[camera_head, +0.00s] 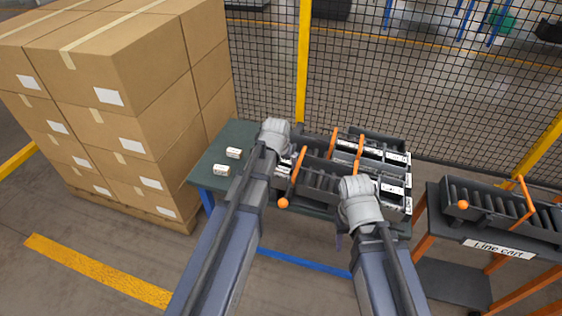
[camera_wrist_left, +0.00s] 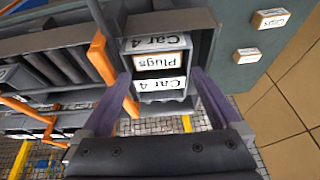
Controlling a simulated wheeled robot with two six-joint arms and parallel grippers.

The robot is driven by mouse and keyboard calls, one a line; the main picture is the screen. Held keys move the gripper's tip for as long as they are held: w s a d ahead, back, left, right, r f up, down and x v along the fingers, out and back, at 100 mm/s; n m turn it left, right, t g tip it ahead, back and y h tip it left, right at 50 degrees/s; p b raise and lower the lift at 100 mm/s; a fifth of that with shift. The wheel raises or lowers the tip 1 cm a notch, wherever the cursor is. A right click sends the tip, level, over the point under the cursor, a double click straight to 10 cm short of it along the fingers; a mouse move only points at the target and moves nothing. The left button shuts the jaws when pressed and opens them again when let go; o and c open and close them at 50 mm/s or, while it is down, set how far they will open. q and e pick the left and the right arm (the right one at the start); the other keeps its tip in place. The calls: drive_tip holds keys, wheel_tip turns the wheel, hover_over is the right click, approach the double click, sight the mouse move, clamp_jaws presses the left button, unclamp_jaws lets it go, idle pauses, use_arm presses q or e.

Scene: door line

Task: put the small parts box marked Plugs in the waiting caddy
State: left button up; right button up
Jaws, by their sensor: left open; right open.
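The small parts box marked Plugs (camera_wrist_left: 158,62) shows in the left wrist view, its wood-coloured edge around a white label. It sits inside the dark end compartment of a caddy (camera_wrist_left: 201,20), between white "Car 4" labels. My left gripper (camera_wrist_left: 162,76) is open, its purple fingers on either side of the box; I cannot tell if they touch it. In the head view my left gripper (camera_head: 275,140) is over the left end of the front caddy (camera_head: 320,181) and hides the box. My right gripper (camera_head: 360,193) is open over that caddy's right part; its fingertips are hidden.
Two small boxes, Clips (camera_wrist_left: 271,19) and Caps (camera_wrist_left: 247,55), stand on the bare left part of the green table (camera_head: 241,134). More caddies (camera_head: 370,139) with orange handles stand behind. A line cart (camera_head: 440,236) at right bears another caddy (camera_head: 482,219). Stacked cartons (camera_head: 130,110) rise at left.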

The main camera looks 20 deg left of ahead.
use_arm(q)
drive_tip(key=shift+r, duration=0.15)
drive_tip(key=p+v, duration=0.7)
drive_tip(key=shift+s+r, duration=0.2)
drive_tip(key=shift+r, duration=0.1)
wheel_tip(320, 180, up, 8)
drive_tip(key=p, duration=0.8)
drive_tip(key=shift+f, duration=0.1)
